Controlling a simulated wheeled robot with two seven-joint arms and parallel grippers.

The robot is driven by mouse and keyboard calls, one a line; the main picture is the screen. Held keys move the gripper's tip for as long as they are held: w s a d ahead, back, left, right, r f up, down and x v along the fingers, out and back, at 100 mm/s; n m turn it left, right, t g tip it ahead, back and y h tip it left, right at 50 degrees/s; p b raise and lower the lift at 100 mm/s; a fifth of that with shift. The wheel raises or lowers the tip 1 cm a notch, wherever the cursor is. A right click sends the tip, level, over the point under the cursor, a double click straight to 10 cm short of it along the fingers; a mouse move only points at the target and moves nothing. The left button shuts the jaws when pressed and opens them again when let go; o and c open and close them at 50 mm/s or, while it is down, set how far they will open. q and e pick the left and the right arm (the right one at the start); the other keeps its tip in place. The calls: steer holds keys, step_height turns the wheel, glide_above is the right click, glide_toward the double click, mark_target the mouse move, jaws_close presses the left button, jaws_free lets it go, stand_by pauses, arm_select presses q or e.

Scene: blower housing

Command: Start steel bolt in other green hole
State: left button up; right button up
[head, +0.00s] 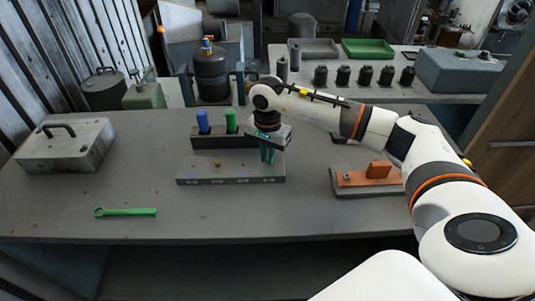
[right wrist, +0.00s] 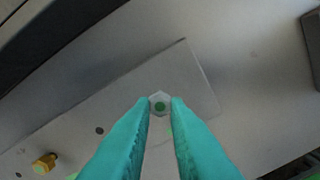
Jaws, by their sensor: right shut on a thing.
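My right gripper (head: 268,155) is over the right end of the grey plate (head: 230,180) in the head view. In the right wrist view its teal fingers (right wrist: 160,108) are shut on the steel bolt (right wrist: 160,103), a hex head with a green dot. The bolt is over the plate near its corner; I cannot tell whether its tip touches a hole. A bit of green (right wrist: 170,132) shows on the plate beside the fingers, mostly hidden. A brass-coloured bolt (right wrist: 45,163) stands on the plate, with dark holes near it. My left gripper is not in view.
A dark block (head: 210,142) with a blue handle (head: 203,122) and a green handle (head: 231,120) stands behind the plate. A green wrench (head: 126,212) lies front left, a grey case (head: 65,146) far left. An orange fixture (head: 368,178) is at right.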

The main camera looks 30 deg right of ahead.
steer(key=shift+f, duration=0.15)
steer(key=shift+c, duration=0.3)
steer(key=shift+f+b, duration=0.1)
steer(key=shift+b, duration=0.25)
steer(key=o, duration=0.9)
steer(key=shift+c, duration=0.2)
steer(key=shift+o, duration=0.3)
steer(key=o, duration=0.4)
steer(key=shift+r+p, duration=2.25)
steer(key=shift+r, duration=1.8)
